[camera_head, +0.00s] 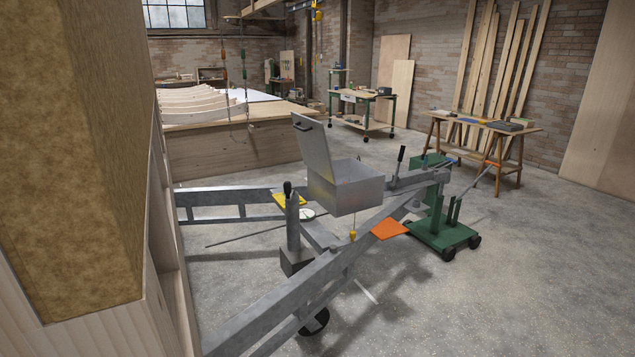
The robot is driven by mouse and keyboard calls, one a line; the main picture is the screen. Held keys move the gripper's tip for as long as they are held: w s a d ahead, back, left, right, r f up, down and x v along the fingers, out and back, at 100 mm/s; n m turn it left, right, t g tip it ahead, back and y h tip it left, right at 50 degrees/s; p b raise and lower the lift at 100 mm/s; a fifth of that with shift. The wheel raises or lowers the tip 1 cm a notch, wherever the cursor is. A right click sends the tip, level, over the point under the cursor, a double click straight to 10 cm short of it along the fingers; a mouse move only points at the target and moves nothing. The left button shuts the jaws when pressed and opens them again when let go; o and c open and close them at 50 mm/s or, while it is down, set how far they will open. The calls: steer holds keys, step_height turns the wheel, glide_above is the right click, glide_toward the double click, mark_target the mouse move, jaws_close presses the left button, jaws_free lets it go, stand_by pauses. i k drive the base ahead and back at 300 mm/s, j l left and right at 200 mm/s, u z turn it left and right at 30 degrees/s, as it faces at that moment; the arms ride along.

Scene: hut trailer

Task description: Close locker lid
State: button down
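The locker (346,190) is a grey metal box mounted on the trailer's metal drawbar frame, near the middle of the head view. Its lid (314,146) stands open, raised steeply at the left side of the box, with a dark handle (303,127) near its top edge. The lid's flat face is turned toward me. Only part of the box's inside shows over its rim. My gripper is not in view, so its position relative to the lid does not show.
A wooden wall with insulation (75,150) fills the left side close by. The drawbar (290,296) slopes across the front. A jack post (293,222) stands left of the locker, a green wheeled stand (440,230) right. Concrete floor (500,300) is clear at the lower right.

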mark_target(311, 136)
steer(key=i+u, duration=0.1)
steer(key=i, duration=0.45)
steer(key=i+l, duration=0.1)
steer(key=i, duration=0.45)
steer(key=i+l+u, duration=0.15)
steer(key=i, duration=0.4)
steer(key=i+l+u, duration=0.1)
steer(key=i, duration=0.45)
